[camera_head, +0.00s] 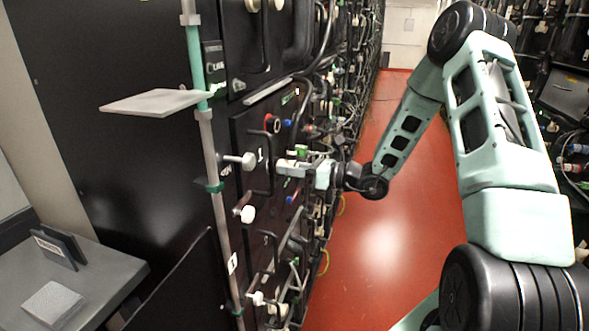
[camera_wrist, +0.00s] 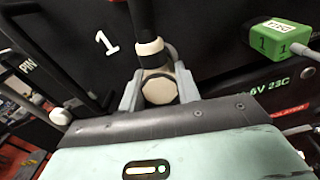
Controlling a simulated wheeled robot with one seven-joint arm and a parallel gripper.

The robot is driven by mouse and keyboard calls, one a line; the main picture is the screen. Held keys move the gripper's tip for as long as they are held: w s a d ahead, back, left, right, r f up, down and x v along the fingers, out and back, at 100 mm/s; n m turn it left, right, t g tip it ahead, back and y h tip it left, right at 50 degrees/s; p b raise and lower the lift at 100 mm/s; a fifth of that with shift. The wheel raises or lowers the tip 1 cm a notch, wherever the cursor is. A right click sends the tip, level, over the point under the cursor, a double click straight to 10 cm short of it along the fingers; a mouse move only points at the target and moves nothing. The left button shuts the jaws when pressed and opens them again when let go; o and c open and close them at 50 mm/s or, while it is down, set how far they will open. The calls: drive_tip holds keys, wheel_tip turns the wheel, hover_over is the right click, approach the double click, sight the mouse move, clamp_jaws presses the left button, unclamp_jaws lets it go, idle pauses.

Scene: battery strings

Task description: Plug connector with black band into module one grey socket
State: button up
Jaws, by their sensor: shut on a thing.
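My gripper (camera_head: 298,168) is at the front of the rack's module one in the head view. In the wrist view my gripper (camera_wrist: 160,92) is shut on a cream connector (camera_wrist: 158,88), with one grey finger on each side. A black shaft with a cream ring (camera_wrist: 150,47) lies just beyond the connector; I cannot tell whether they are joined. Module one (camera_wrist: 105,42) has a black front with a white "1". I cannot make out the grey socket, nor whether the connector is seated.
A green block marked 1 (camera_wrist: 272,42) sits at the right of the wrist view. White knobs (camera_head: 246,161), a red socket (camera_head: 272,123) and cables crowd the rack front. A grey plate (camera_head: 155,102) juts out left. The red aisle floor (camera_head: 390,220) is clear.

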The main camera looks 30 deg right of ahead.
drive_tip(key=shift+a, duration=0.1)
drive_tip(key=o, duration=1.2)
drive_tip(key=shift+w, duration=0.1)
drive_tip(key=shift+c, duration=0.2)
drive_tip(key=b+v, duration=0.2)
drive_tip(key=v, duration=1.5)
